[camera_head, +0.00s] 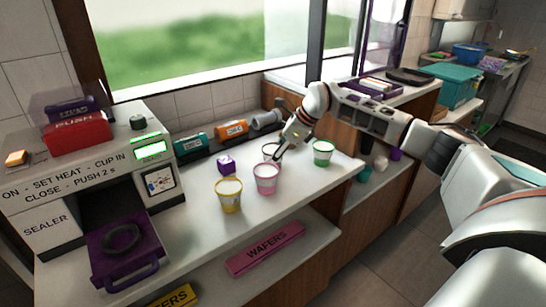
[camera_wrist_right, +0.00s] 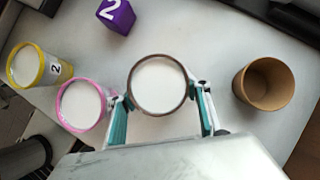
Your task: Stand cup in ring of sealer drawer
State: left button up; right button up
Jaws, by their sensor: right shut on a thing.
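The sealer (camera_head: 60,190) stands at the left in the head view. Its purple drawer (camera_head: 128,275) is out, with a dark ring (camera_head: 121,238) on it. My right gripper (camera_head: 278,155) is at the cups on the white counter. In the right wrist view its fingers (camera_wrist_right: 162,112) are shut on a dark-rimmed cup (camera_wrist_right: 158,85) with a white filling, one finger on each side. This cup (camera_head: 269,149) is partly hidden behind the pink cup and gripper in the head view. I cannot tell whether it is off the counter. My left gripper is not in view.
A pink cup (camera_head: 266,179) and yellow cup (camera_head: 228,196) stand close in front. A green cup (camera_head: 322,154) is to the right. A purple cube (camera_head: 226,164) is behind. The counter before the sealer is clear.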

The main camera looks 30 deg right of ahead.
jog(key=shift+f, duration=0.2)
jog(key=o, duration=1.3)
jog(key=shift+r, duration=0.1)
